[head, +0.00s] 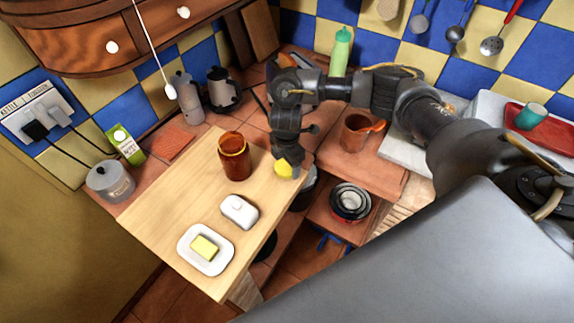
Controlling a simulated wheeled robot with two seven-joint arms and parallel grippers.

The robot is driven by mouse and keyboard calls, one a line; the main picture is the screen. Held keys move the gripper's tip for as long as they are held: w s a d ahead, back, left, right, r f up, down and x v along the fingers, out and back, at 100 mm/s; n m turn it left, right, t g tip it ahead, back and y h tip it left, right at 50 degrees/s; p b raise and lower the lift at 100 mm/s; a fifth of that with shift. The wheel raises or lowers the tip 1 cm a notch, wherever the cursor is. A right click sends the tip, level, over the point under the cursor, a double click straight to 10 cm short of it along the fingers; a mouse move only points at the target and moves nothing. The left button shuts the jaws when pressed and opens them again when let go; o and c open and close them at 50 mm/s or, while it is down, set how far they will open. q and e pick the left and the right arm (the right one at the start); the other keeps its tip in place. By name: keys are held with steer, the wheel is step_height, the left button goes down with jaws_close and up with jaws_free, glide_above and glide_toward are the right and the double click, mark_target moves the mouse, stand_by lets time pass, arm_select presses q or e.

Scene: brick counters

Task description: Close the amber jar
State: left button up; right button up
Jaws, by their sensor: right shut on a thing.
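The amber jar (235,160) stands upright on the wooden board at its far right part. Its top looks open, with a brown rim around a darker inside. My right gripper (287,163) is just right of the jar, pointing down near the board's right edge. It is shut on a yellow thing (284,170) that looks like a lid, mostly hidden by the fingers. The yellow thing is apart from the jar. My left gripper is not in view.
On the wooden board (165,205) are a white lidded dish (239,211) and a white plate (190,263) with butter (204,247). A kettle-like pot (221,92), a carton (128,147) and a grey canister (109,182) stand behind and left. A brown mug (355,134) stands right.

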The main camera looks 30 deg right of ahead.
steer(key=s+d+r+b, duration=0.1)
steer(key=s+r, duration=1)
steer(key=s, duration=0.3)
steer(key=shift+r, duration=0.25)
steer(key=w+a+r+m+b, duration=0.2)
steer(key=w+a+m+b, duration=0.2)
steer(key=m, duration=1)
steer(key=shift+w, duration=1.5)
steer(key=shift+a, duration=0.1)
